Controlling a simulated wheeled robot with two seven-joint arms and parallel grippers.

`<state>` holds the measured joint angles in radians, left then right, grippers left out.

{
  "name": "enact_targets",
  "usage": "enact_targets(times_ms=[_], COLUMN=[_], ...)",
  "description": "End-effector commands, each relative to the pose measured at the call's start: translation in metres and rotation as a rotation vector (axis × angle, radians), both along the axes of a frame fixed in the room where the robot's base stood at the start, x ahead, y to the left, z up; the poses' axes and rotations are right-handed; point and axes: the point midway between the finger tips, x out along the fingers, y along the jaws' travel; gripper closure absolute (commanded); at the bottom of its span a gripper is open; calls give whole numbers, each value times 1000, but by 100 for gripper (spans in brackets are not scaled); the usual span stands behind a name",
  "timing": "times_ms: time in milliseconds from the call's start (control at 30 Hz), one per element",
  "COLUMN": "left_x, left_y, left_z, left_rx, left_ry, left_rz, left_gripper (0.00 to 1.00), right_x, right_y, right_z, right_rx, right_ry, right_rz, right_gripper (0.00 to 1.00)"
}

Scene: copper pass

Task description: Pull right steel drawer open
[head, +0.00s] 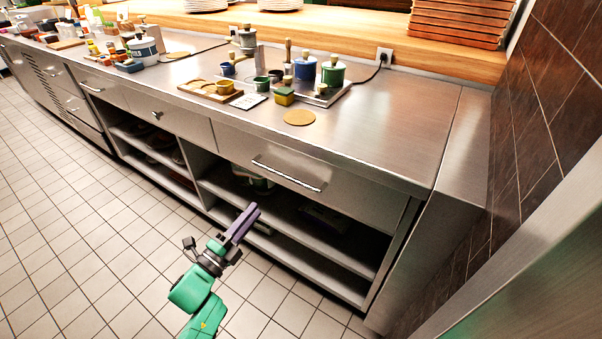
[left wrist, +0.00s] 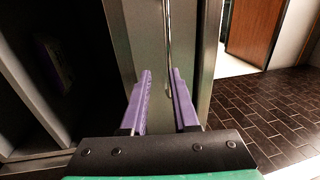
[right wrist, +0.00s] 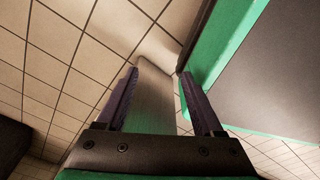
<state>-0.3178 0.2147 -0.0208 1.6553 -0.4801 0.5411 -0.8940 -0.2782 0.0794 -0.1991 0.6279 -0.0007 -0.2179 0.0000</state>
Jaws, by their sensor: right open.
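The right steel drawer has a plain brushed front (head: 340,185) under the counter's right part, with a bar handle (head: 288,174). The drawer looks closed. My left gripper (head: 248,215) is in front of the cabinet, below and left of the handle in the head view. In the left wrist view its two purple fingers (left wrist: 160,88) are apart with nothing held, facing a steel front (left wrist: 147,40). A thin upright bar, apparently the handle (left wrist: 167,45), shows beyond the gap. My right gripper (right wrist: 160,90) is outside the head view; its fingers are apart in the right wrist view.
Open shelves (head: 300,222) lie below the drawer. The countertop (head: 400,110) holds pots, cups and a wooden tray (head: 210,92) further left. A tiled wall (head: 540,120) closes off the right side. The floor (head: 80,230) at left is clear.

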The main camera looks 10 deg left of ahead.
Motion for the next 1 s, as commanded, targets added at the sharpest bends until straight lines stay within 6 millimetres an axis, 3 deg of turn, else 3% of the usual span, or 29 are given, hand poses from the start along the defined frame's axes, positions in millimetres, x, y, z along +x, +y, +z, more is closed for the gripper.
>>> enact_targets(times_ms=[167,333,600,733,967,1000], left_x=[20,62,120,131,133,132], left_y=[-9,-25,-48,-53,-53,-53], left_z=[12,19,28,30,30,30], left_rx=[6,4,2,1,2,2], left_ry=[-15,-13,-8,-6,-5,-5], left_rz=[-4,-2,-2,-1,-2,-2], left_gripper=[72,72,72,72,72,79], right_x=[-16,-37,-17,-15,-16,-17], right_y=[1,0,1,1,-1,-1], right_z=[3,2,1,1,1,1], right_rx=[1,-3,0,0,-3,-3], right_ry=[25,59,27,23,25,26], right_rz=[-1,-1,0,0,1,1], right_gripper=[31,31,31,31,31,31])
